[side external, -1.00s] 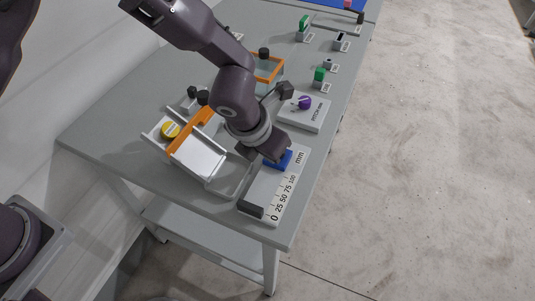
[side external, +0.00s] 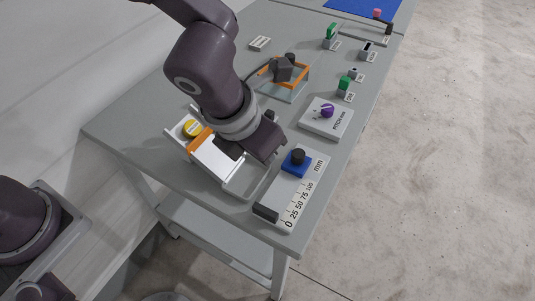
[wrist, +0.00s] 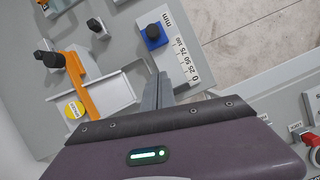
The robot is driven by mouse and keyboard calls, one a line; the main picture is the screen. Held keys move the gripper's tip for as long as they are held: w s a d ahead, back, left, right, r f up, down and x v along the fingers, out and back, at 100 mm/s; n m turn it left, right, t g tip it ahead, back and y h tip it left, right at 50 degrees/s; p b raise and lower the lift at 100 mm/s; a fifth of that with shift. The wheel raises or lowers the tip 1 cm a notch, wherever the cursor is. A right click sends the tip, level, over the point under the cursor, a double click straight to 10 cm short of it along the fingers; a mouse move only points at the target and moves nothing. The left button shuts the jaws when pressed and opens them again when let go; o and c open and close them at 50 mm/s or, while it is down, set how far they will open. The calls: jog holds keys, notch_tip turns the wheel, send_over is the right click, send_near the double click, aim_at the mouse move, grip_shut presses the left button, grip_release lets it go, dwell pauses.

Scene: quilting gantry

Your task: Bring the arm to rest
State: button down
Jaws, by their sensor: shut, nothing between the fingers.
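My gripper (side external: 282,153) hangs above the grey table, left of the blue slider block (side external: 298,164) and apart from it. In the wrist view its two grey fingers (wrist: 158,92) lie together with nothing between them. The blue block carries a black knob (side external: 297,155) and sits near the 100 end of a white millimetre scale (side external: 293,200). My dark purple arm reaches in from the top of the side view.
A white tray (side external: 212,162) with an orange bar and a yellow disc (side external: 192,128) lies under and left of my gripper. A purple knob (side external: 327,111) on a white plate, an orange-edged frame (side external: 289,88) and green switches (side external: 345,83) stand farther back.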

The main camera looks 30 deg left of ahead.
dwell(0.3)
jog(key=s+a+r+n+t+y, duration=0.1)
jog(key=s+a+r+n, duration=0.1)
jog(key=a+r+n, duration=0.55)
jog(key=s+a+r+n+y, duration=0.2)
jog(key=a+r+n, duration=0.2)
jog(key=a+n, duration=0.65)
jog(key=s+a+r+n+h, duration=0.1)
jog(key=s+a+n, duration=0.1)
jog(key=s+n, duration=0.4)
jog(key=s+a+r+n+h, duration=0.1)
jog(key=s+n, duration=0.5)
jog(key=n, duration=0.8)
jog(key=shift+s+a+r+n, duration=0.35)
jog(key=shift+a+r, duration=0.35)
jog(key=shift+a, duration=0.15)
